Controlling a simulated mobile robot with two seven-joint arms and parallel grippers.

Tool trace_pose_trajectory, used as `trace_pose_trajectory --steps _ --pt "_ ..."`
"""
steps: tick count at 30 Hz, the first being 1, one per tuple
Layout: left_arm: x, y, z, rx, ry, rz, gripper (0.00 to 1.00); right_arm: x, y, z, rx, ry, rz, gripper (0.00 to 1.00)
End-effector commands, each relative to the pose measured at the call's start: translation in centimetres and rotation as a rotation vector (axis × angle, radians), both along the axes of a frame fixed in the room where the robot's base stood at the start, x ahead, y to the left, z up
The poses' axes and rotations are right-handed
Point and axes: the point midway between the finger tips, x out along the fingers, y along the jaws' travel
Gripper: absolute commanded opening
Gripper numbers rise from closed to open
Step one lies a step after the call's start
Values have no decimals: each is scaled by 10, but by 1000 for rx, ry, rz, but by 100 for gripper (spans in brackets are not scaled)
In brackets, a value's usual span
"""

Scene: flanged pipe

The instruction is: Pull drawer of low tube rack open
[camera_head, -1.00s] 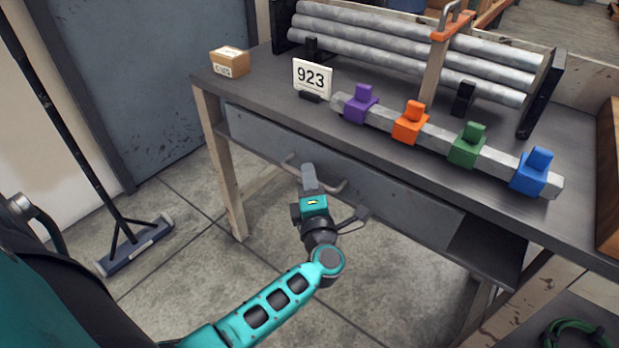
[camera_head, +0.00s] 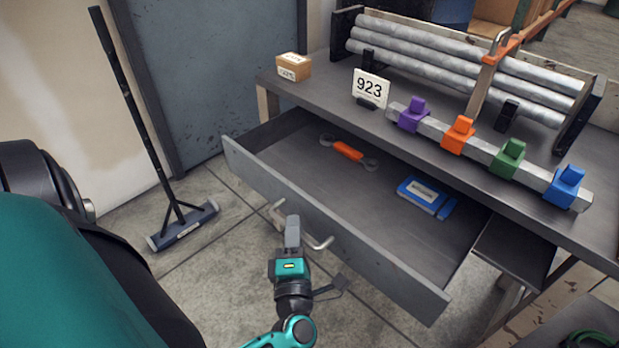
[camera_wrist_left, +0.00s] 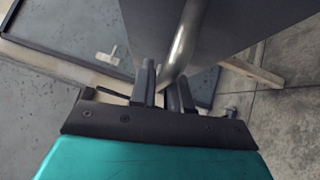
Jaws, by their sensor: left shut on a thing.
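The grey drawer (camera_head: 350,250) under the workbench stands well open, pulled out toward me. Its metal bar handle (camera_head: 322,243) runs along the front panel. In the left wrist view the handle (camera_wrist_left: 186,38) passes between the two fingers of my left gripper (camera_wrist_left: 165,88). Above the bench top, the low tube rack (camera_head: 583,126) holds several grey tubes (camera_head: 470,62). My right gripper is not in view.
In the drawer lie an orange-handled wrench (camera_head: 348,151) and a blue box (camera_head: 422,194). On the bench are a cardboard box (camera_head: 293,67), a 923 sign (camera_head: 370,88) and a bar with coloured clamps (camera_head: 458,135). A broom (camera_head: 183,228) stands on the floor at left.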

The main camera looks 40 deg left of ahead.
Motion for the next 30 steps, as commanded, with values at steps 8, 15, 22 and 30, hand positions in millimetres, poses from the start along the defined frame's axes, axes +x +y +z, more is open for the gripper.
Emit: trace_pose_trajectory --steps 8,15,22,30 --pt "-54 5 2 0 2 2 0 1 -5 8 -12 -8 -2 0" --pt "-77 7 1 -1 -1 3 0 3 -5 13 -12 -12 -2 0" --pt "-83 7 1 1 -3 2 0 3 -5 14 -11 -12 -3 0" --pt "-83 7 1 1 -3 2 0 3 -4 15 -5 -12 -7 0"
